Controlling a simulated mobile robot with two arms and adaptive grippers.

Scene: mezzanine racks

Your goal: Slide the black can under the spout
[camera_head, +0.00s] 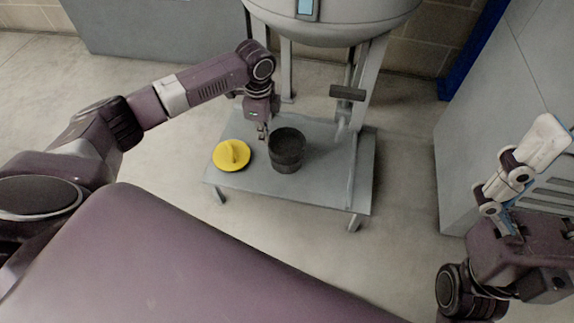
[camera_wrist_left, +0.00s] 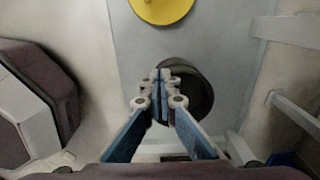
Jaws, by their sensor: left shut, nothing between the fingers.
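The black can (camera_head: 287,152) stands upright and open-topped on a low grey platform (camera_head: 315,190). My left gripper (camera_head: 262,132) is shut and empty, just left of the can near its rim. In the left wrist view the shut fingertips (camera_wrist_left: 160,78) overlap the left part of the can (camera_wrist_left: 200,92) from above; I cannot tell whether they touch it. A pale pipe (camera_head: 343,122), which looks like the spout, hangs below a dark lever handle (camera_head: 348,92), right of and behind the can. My right gripper (camera_head: 520,160) is at the far right, away from the platform; its finger gap is unclear.
A yellow lid with a knob (camera_head: 231,156) lies on the platform left of the can. A large grey tank (camera_head: 335,22) stands on legs over the back of the platform. A grey cabinet (camera_head: 505,85) is at the right. The platform in front of the can is clear.

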